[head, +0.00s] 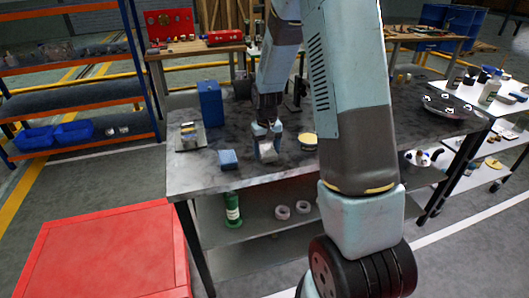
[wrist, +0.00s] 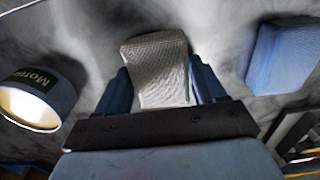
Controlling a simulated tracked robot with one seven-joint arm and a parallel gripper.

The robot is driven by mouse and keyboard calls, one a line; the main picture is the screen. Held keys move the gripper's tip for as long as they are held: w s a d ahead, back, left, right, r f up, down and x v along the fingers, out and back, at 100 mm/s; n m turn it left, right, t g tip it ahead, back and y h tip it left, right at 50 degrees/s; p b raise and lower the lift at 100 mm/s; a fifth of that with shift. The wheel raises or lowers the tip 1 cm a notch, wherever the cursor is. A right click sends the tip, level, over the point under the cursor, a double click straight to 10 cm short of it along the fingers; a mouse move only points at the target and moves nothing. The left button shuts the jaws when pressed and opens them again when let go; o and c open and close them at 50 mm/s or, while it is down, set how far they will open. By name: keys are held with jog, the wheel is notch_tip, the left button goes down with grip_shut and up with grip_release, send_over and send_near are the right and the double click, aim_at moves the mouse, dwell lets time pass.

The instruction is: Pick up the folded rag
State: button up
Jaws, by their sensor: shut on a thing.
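The folded rag (wrist: 157,60) is a pale grey, textured cloth between the two blue fingers of my gripper (wrist: 160,88) in the wrist view. My gripper is shut on it, with a finger against each side. In the head view the rag (head: 268,154) shows as a light patch below my gripper (head: 266,140), over the front part of the grey workbench (head: 195,183). I cannot tell whether the rag touches the bench top.
A blue block (head: 228,159) lies left of the rag, and a round tin (head: 308,141) stands right of it. A taller blue box (head: 210,103) and a small tray (head: 190,136) are farther left. A red cabinet (head: 110,255) stands at the front left.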

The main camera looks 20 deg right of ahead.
jog(key=shift+r, duration=0.45)
jog(key=s+r, duration=1.1)
jog(key=s, duration=0.3)
jog(key=shift+a+r, duration=0.15)
jog(key=shift+r, duration=0.25)
